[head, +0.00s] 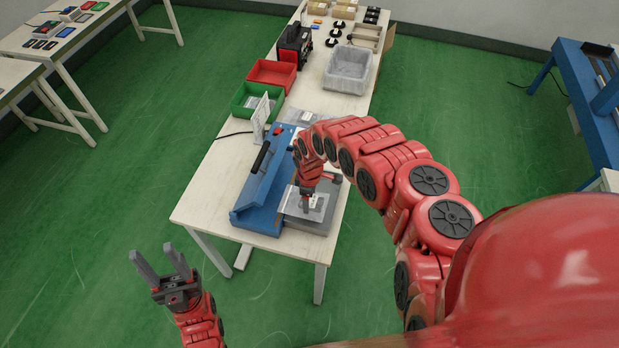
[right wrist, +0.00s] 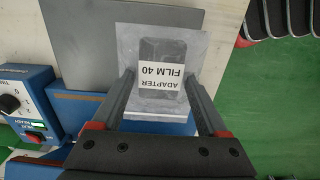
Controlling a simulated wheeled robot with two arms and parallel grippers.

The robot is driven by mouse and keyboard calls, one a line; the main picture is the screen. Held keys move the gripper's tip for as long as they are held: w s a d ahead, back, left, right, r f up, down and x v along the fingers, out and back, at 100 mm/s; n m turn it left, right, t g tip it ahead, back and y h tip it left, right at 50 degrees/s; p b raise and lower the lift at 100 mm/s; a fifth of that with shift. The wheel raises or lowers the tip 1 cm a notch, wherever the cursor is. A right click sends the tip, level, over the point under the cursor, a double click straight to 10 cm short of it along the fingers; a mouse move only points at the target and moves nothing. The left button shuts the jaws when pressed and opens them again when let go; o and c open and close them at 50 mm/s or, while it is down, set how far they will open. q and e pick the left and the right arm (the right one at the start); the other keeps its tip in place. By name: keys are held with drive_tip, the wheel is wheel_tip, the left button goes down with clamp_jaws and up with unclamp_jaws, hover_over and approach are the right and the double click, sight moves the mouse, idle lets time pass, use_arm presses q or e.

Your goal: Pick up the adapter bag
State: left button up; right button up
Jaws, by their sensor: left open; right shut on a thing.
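The adapter bag (right wrist: 161,55) is a clear bag with a dark item inside and a white label reading "ADAPTER FILM 40". In the right wrist view it lies between the two fingers of my right gripper (right wrist: 165,95), which is shut on it. In the head view the bag (head: 296,207) shows as a pale clear sheet at the near end of the table, under my right gripper (head: 306,196). My left gripper (head: 162,264) is open and empty, over the green floor left of the table.
A blue sealing machine (head: 262,200) with a black handle stands left of the bag, beside a grey plate (head: 318,222). Green (head: 257,101), red (head: 272,74) and grey (head: 348,70) bins stand farther back on the table.

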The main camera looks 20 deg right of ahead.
drive_tip(key=s+a, duration=0.2)
drive_tip(key=s, duration=0.7)
drive_tip(key=shift+a+r, duration=0.25)
